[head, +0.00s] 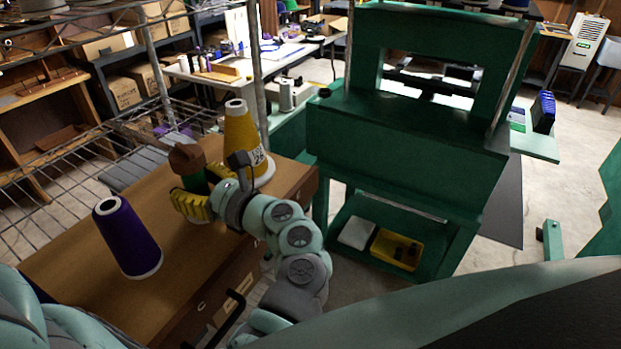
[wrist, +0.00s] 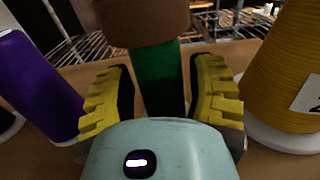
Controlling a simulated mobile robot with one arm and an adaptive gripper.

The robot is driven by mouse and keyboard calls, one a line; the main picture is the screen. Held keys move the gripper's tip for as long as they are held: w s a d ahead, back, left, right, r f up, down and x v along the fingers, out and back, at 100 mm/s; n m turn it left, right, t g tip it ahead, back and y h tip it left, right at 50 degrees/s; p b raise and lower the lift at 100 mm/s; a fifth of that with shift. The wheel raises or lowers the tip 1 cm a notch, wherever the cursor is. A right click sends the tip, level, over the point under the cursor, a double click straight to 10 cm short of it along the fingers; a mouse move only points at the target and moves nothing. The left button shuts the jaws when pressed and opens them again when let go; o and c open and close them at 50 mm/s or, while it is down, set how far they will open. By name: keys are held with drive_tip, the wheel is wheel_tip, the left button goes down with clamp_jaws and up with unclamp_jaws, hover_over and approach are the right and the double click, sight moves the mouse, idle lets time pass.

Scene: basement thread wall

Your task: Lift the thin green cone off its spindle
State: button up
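The thin green cone (head: 194,182) stands upright on the wooden cabinet top, left of the yellow cone (head: 242,135). A wider brown piece (head: 187,160) covers its top; the wrist view also shows the green cone (wrist: 158,75) below this brown piece (wrist: 142,20). My gripper (head: 190,206) reaches in low from the right. Its yellow fingers (wrist: 162,90) stand on either side of the green cone, close to it. A narrow gap shows at the right finger; the left finger is very near or touching. The spindle is hidden.
A purple cone (head: 127,238) stands on the cabinet top (head: 85,285) to the left. The yellow cone, labelled 26, is close on the right of my gripper. A wire rack (head: 60,160) with posts runs behind. A green machine (head: 410,130) stands to the right.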

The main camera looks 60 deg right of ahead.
sight(194, 152)
drive_tip(key=c, duration=0.6)
drive_tip(key=shift+r+p, duration=1.55)
drive_tip(key=shift+r, duration=2.35)
drive_tip(key=shift+r+p, duration=0.55)
drive_tip(key=shift+r, duration=1.45)
